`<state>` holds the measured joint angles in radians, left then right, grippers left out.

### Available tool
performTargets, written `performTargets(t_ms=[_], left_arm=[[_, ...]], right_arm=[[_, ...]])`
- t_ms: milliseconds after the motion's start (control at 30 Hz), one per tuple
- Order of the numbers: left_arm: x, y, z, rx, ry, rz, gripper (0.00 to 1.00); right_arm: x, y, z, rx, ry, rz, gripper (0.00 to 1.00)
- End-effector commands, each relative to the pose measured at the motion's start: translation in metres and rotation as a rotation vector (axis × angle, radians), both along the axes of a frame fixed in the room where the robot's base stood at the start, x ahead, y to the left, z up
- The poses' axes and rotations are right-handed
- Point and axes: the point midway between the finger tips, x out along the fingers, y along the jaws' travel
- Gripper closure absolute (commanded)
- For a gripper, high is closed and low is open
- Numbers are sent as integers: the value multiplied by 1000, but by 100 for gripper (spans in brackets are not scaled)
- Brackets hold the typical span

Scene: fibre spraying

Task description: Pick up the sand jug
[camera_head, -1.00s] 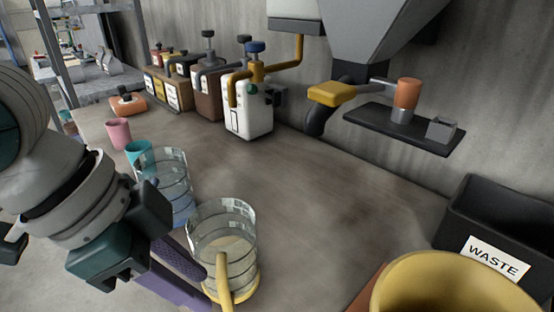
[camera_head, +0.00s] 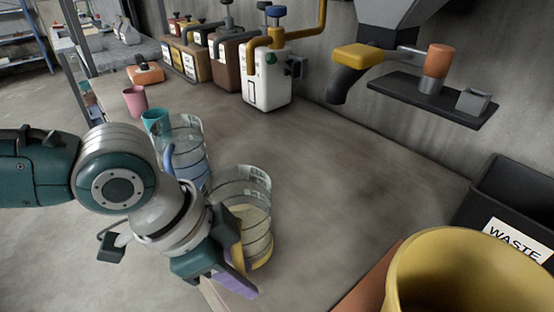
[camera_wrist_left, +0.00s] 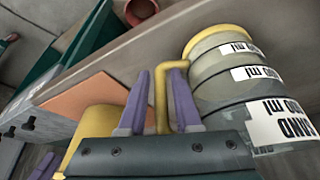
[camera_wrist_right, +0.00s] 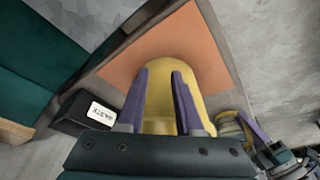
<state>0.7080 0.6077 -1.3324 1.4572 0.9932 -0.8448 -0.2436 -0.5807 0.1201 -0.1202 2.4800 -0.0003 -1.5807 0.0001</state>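The sand jug (camera_head: 250,200) is a clear ringed jug with a yellow base and handle, upright near the table's front edge. In the left wrist view the jug (camera_wrist_left: 235,75) shows measuring labels and part of the word SAND. My left gripper (camera_head: 236,272) is at its handle side. In the left wrist view its purple fingers (camera_wrist_left: 160,75) stand apart, one on each side of the yellow handle (camera_wrist_left: 161,95), with gaps showing. My right gripper (camera_wrist_right: 160,72) is open and empty above the yellow bucket (camera_wrist_right: 185,70). It is out of the head view.
A similar jug with a blue handle (camera_head: 189,152) stands close behind the sand jug. Teal (camera_head: 155,121) and pink (camera_head: 135,100) cups are farther left. The yellow bucket (camera_head: 450,270) and black waste bin (camera_head: 500,200) are at right. The table middle is clear.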

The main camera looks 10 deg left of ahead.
Motion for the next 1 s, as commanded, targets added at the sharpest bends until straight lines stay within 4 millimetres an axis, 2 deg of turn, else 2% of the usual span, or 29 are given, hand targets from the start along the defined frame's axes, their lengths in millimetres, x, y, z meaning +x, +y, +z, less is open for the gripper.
performTargets(t_ms=[133,400,1000], left_arm=[[0,0,1,0,0,0,70],[0,0,1,0,0,0,100],[0,0,1,-1,0,0,100]], right_arm=[[0,0,0,0,0,0,65],[0,0,0,0,0,0,65],[0,0,0,0,-1,0,65]])
